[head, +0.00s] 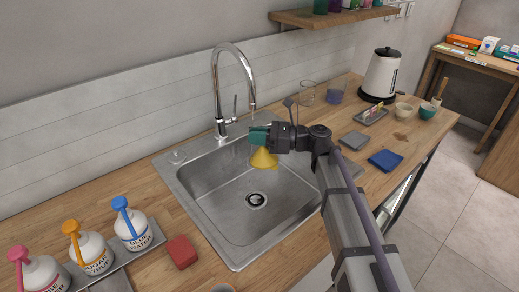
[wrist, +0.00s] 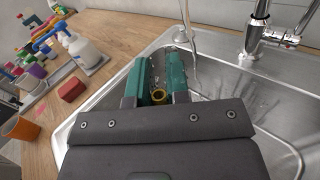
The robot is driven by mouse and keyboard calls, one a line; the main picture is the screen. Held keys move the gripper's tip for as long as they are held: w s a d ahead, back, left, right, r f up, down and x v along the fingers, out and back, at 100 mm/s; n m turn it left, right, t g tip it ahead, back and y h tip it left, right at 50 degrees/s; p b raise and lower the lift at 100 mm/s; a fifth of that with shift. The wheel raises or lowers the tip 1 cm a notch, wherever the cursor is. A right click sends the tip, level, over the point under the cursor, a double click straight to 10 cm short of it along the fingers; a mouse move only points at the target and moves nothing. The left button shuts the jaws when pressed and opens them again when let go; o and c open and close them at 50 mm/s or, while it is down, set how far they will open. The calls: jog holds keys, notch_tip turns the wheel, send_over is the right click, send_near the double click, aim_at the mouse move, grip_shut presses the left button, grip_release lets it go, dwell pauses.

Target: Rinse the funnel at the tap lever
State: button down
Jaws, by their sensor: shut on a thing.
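The yellow funnel (head: 264,158) hangs wide end down over the steel sink (head: 204,199), just below the tap spout. My gripper (head: 260,135), with green fingers, is shut on its upper part. A faint pale streak under the spout (wrist: 187,15) looks like running water.
A red sponge (head: 182,252) and several pump bottles (head: 134,229) are at the front left. A blue cloth (head: 385,160), a grey pad (head: 354,140) and a kettle (head: 381,75) are on the right counter. Glass beakers (head: 307,93) stand behind my arm.

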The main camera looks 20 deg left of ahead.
jog(key=shift+s+d, duration=0.55)
jog(key=shift+d, duration=0.3)
jog(key=shift+s+d, duration=0.55)
jog(key=shift+d, duration=0.25)
jog(key=shift+s+d, duration=0.55)
jog(key=shift+d, duration=0.3)
jog(key=s+d+r+p, duration=0.2)
jog(key=d+r+p, duration=0.2)
jog(key=shift+s, duration=0.35)
jog(key=shift+d+r, duration=0.1)
